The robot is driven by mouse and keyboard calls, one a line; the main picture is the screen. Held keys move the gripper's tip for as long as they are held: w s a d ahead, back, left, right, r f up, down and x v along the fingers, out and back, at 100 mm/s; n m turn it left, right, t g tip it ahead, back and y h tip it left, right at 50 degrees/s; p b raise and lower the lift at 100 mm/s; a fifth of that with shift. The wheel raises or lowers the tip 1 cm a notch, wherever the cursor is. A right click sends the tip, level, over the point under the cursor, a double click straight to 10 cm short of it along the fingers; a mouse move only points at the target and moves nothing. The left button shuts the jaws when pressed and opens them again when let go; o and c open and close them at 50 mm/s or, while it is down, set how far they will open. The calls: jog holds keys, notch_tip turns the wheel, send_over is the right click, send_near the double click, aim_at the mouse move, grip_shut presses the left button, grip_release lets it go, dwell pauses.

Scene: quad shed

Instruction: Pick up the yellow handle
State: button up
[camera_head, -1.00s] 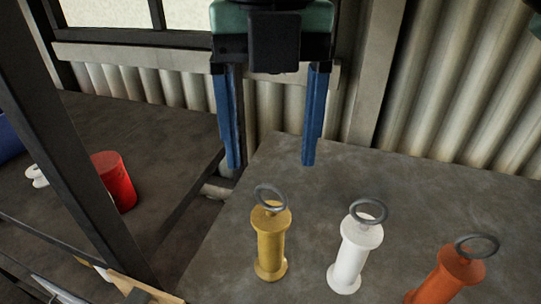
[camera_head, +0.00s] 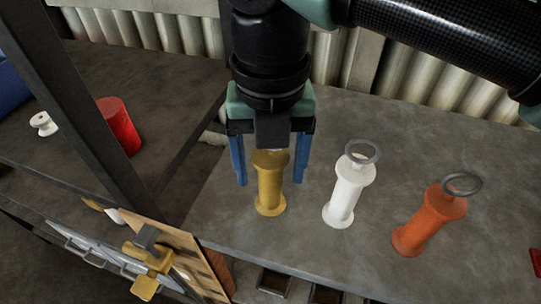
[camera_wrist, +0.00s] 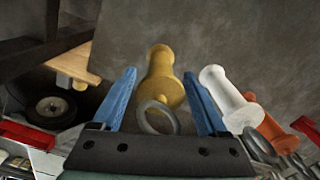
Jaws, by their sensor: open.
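The yellow handle (camera_head: 270,188) stands upright on the grey bench top, its upper end partly hidden behind my gripper in the head view. In the wrist view the yellow handle (camera_wrist: 162,80) and its grey ring lie between the two blue fingers. My gripper (camera_head: 270,180) is open, with one finger on each side of the handle. Gaps show between fingers and handle, and no contact is seen. The gripper also shows in the wrist view (camera_wrist: 160,88).
A white handle (camera_head: 345,197) with a ring stands close to the right of my gripper, and an orange handle (camera_head: 430,222) stands farther right. A dark post (camera_head: 95,120) rises at left. A red cylinder (camera_head: 119,125) and a white spool (camera_head: 43,123) are on the left surface.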

jog(key=shift+f, duration=0.1)
jog(key=shift+c, duration=0.2)
grip_shut()
notch_tip(320, 180, up, 10)
jog(key=shift+r+b, duration=0.1)
jog(key=shift+b, duration=0.65)
